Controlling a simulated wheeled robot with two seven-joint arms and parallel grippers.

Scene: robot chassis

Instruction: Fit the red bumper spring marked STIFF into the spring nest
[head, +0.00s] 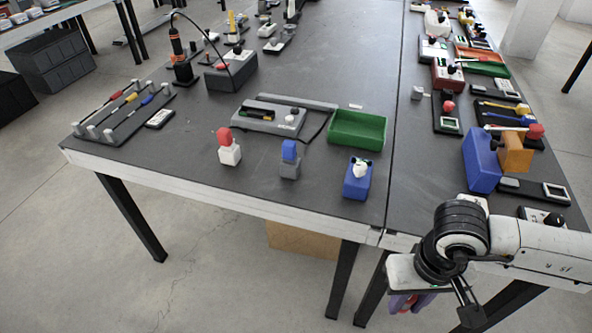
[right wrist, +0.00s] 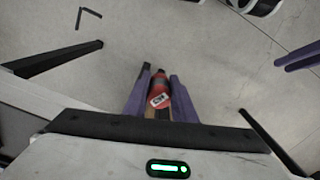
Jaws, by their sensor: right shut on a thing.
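My right gripper (head: 410,303) hangs off the table's front edge at the lower right of the head view, its purple fingers partly hidden behind my wrist. In the right wrist view it (right wrist: 160,72) is shut on a red cylindrical piece (right wrist: 157,87) with a white label, over the floor. The label's print is too small to read; I take this piece for the red bumper spring. Two purple bars (right wrist: 298,57) at the wrist view's right edge look like my left gripper's fingers; their gap is unclear. I cannot tell which item is the spring nest.
Near the front edge stand a red-topped white block (head: 229,154), a blue-topped grey block (head: 289,168) and a blue block (head: 356,186) with a white top. A green tray (head: 357,141) lies behind. The right table (head: 411,182) is crowded along its right side; its left strip is mostly clear.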

